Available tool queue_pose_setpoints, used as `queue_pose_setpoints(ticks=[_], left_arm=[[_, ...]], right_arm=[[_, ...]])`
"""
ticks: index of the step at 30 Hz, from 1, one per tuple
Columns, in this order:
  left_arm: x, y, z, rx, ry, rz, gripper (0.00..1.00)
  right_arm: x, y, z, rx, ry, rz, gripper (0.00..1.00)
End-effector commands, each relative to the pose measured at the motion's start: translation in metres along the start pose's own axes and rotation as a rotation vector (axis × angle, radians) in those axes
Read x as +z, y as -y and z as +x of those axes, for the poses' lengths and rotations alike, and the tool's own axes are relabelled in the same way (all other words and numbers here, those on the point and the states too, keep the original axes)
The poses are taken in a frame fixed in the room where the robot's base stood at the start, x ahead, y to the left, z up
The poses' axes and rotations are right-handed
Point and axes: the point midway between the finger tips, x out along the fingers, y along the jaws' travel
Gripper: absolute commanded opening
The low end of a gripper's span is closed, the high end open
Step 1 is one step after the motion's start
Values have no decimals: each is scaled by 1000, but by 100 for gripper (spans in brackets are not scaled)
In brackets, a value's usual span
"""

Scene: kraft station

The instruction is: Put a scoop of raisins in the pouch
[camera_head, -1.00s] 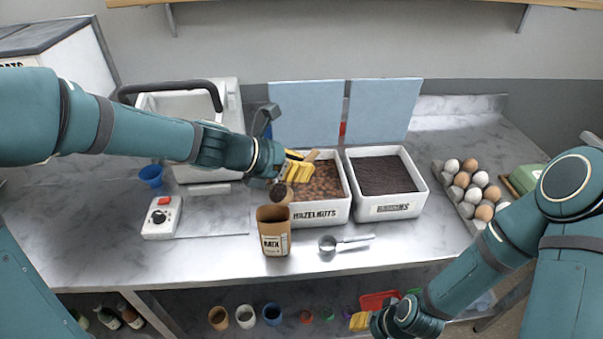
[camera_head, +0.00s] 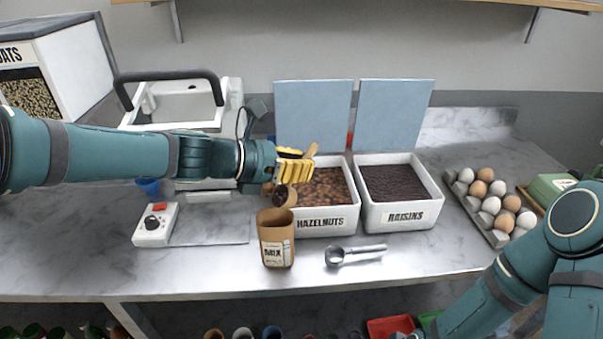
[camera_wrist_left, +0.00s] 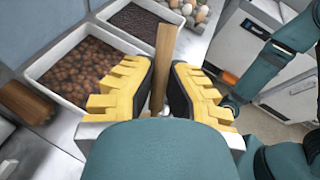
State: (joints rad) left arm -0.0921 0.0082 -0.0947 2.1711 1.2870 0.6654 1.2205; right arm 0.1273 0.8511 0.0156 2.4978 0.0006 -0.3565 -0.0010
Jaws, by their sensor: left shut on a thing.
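My left gripper (camera_head: 292,172) is shut on the wooden handle (camera_wrist_left: 164,60) of a scoop, above the front-left part of the hazelnuts bin (camera_head: 327,222). The scoop's cup (camera_head: 286,196) hangs low, just behind and above the open mouth of the brown pouch (camera_head: 276,247). The cup looks dark inside; whether it holds raisins I cannot tell. The pouch stands upright on the counter, its inside mostly hidden. The raisins bin (camera_head: 402,218), full of dark raisins, stands to the right. My right gripper is out of the head view.
A metal scoop (camera_head: 355,254) lies on the counter in front of the bins. A white box with a knob and red button (camera_head: 156,224) stands left of the pouch. An egg tray (camera_head: 488,228) is at the right. The front counter is otherwise mostly clear.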

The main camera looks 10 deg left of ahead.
Motion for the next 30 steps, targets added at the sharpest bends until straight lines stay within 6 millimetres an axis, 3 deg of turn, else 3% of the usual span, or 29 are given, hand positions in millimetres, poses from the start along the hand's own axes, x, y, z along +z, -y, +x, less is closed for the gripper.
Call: queue_pose_setpoints(ticks=[4, 18, 30], left_arm=[[-4, 0, -7, -6, 110, 12, 0], [-5, 5, -38, -29, 482, 68, 0], [-4, 6, -45, -33, 559, 84, 0]], right_arm=[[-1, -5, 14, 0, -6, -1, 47], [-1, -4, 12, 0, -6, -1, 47], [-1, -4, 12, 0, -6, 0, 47]])
